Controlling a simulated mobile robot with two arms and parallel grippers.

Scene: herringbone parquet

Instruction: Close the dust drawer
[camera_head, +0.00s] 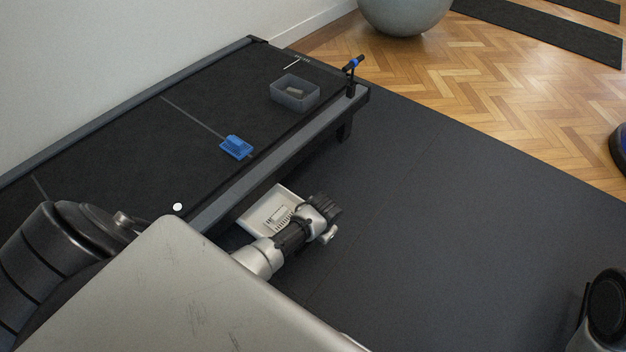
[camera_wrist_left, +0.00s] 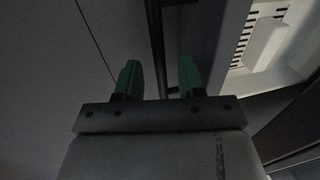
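The dust drawer (camera_head: 256,216) is a pale, shallow tray sticking out from under the near side of the long black bench. It holds a slotted panel and a small pale block. My left arm reaches over its near right part and hides some of it; the hand end (camera_head: 325,212) is beside the drawer over the dark mat. In the left wrist view the drawer (camera_wrist_left: 293,78) is at the upper right, and my left gripper (camera_wrist_left: 158,72) has its green fingers apart. A dark bar shows between or beyond them; I cannot tell its distance. My right gripper is not in view.
The black bench (camera_head: 120,150) carries a blue block (camera_head: 236,147), a grey bin (camera_head: 295,93) with something inside and a white disc (camera_head: 178,207). A post with a blue band (camera_head: 353,66) stands at its corner. The dark mat (camera_head: 450,210) is mostly clear.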

